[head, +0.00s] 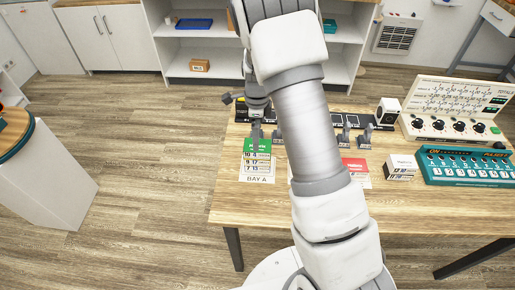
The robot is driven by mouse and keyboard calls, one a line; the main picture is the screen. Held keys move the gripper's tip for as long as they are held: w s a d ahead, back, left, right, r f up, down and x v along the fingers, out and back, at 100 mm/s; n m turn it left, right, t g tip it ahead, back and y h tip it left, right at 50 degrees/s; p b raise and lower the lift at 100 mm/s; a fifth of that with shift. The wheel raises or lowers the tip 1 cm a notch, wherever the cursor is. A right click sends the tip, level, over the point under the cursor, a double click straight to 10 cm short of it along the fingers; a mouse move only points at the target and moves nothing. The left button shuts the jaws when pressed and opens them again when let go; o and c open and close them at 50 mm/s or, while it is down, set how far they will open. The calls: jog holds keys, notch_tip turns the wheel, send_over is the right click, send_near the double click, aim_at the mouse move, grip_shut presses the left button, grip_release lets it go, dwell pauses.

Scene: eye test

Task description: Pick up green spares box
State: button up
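I cannot make out a thing that is clearly labelled as the green spares box. In the head view, a green-topped card or box front (257,146) with printed numbers lies on the wooden table, above a "BAY A" label. A small green-teal item (329,26) sits on the shelf at the back. My arm crosses the middle of the view and hides part of the table. My gripper (256,128) appears at the table's far left part, just beyond the green-topped piece. Its fingers are small and dark, and I cannot tell whether they hold anything.
On the wooden table (240,205) are a red-topped card (354,165), a white box (400,166), a teal switch panel (466,166), a cream dial panel (455,108) and a white speaker-like box (388,111). Shelves behind hold a blue tray (194,24) and brown box (199,65).

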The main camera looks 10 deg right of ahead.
jog(key=shift+w+d+f, duration=0.1)
jog(key=shift+d+f, duration=0.05)
jog(key=shift+f, duration=3.1)
jog(key=c, duration=1.3)
jog(key=shift+c, duration=0.5)
jog(key=shift+r, duration=0.15)
